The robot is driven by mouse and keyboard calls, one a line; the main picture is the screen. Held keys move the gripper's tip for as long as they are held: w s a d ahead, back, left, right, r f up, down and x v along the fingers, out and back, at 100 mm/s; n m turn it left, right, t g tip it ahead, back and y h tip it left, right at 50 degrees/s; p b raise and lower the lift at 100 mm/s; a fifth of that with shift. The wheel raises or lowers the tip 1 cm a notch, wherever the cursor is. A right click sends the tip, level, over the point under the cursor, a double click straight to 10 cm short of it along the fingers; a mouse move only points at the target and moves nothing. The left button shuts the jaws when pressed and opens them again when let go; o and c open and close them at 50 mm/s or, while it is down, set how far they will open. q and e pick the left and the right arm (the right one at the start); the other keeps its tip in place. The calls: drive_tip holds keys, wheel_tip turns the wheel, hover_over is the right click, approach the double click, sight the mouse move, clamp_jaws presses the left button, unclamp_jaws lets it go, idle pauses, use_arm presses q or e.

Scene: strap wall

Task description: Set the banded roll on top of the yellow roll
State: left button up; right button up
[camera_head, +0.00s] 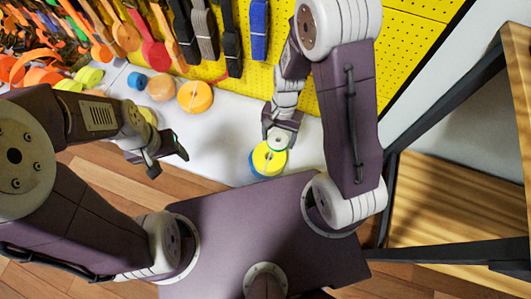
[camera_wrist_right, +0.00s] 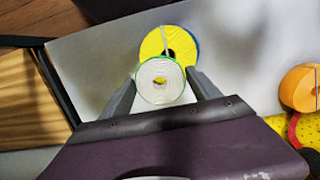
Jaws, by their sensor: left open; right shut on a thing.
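The banded roll, a small white roll with a green rim (camera_wrist_right: 160,80), sits between the fingers of my right gripper (camera_wrist_right: 160,88). In the head view, the right gripper (camera_head: 279,131) is shut on this white roll (camera_head: 277,140). The yellow roll (camera_head: 268,161), with blue showing at its side, is on the white surface just past the fingertips. In the wrist view, the white roll overlaps the near part of the yellow roll (camera_wrist_right: 178,44); whether they touch is unclear. A thin pale strip crosses the yellow roll. My left gripper (camera_head: 168,160) is open and empty, away from the rolls.
An orange roll (camera_head: 195,96), a tan roll (camera_head: 161,87) and a blue roll (camera_head: 137,80) stand along the yellow pegboard (camera_head: 300,98). Straps hang above them. The white surface (camera_head: 217,140) is clear between these rolls and the yellow roll. A wooden shelf (camera_head: 440,205) stands at right.

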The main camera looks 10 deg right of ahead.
drive_tip(key=b, duration=0.1)
hover_over(264, 155)
drive_tip(key=f, duration=0.3)
drive_tip(key=shift+w+d, duration=0.1)
drive_tip(key=shift+w, duration=0.2)
wheel_tip(264, 155, down, 4)
drive_tip(key=b, duration=0.3)
drive_tip(key=shift+f+b, duration=0.15)
drive_tip(key=shift+b, duration=0.2)
drive_tip(key=shift+r, duration=0.25)
drive_tip(key=shift+f, duration=0.2)
drive_tip(key=o, duration=0.8)
use_arm(q)
wheel_tip(264, 155, down, 5)
drive_tip(key=shift+f, duration=0.15)
use_arm(e)
drive_tip(key=shift+r, duration=0.15)
